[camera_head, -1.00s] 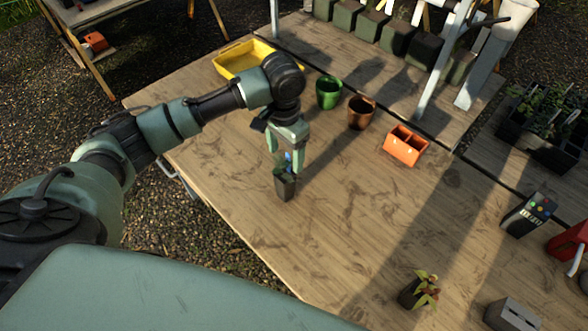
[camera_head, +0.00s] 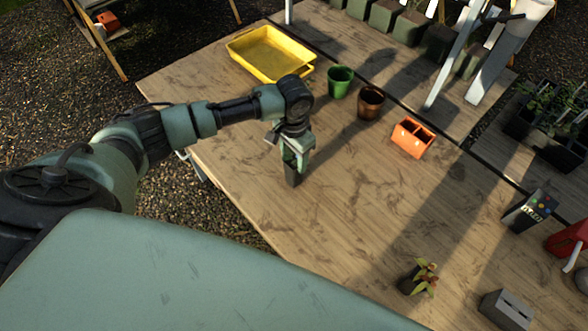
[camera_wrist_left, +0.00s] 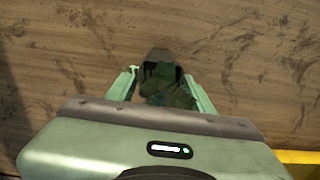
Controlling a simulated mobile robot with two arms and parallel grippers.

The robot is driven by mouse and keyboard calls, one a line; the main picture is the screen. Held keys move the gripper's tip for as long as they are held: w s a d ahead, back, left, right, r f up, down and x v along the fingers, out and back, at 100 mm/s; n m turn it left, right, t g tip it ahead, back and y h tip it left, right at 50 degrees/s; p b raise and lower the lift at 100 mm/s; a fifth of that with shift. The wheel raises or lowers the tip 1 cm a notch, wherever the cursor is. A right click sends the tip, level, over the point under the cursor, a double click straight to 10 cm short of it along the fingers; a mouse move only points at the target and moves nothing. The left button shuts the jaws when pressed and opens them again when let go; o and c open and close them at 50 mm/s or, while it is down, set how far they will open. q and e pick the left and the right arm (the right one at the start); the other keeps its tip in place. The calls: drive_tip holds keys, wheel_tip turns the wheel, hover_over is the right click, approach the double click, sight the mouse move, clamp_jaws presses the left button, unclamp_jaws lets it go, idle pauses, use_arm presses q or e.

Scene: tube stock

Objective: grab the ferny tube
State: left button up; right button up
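The ferny tube (camera_head: 293,176), a small dark pot with green foliage, stands on the wooden table at the left. My left gripper (camera_head: 296,158) is directly over it, pointing down, with its fingers around the plant's top. In the left wrist view the green foliage (camera_wrist_left: 168,92) sits between the two fingers (camera_wrist_left: 160,78), which are apart with small gaps beside the pot. The lower foliage is partly hidden by the gripper body. Another dark tube with reddish-green leaves (camera_head: 421,278) stands at the front right. My right gripper is not in view.
A grey block (camera_head: 507,310) and a dark device with coloured buttons (camera_head: 530,211) are at the right. The table's middle is clear.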

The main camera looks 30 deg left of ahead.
use_arm(q)
clamp_jaws()
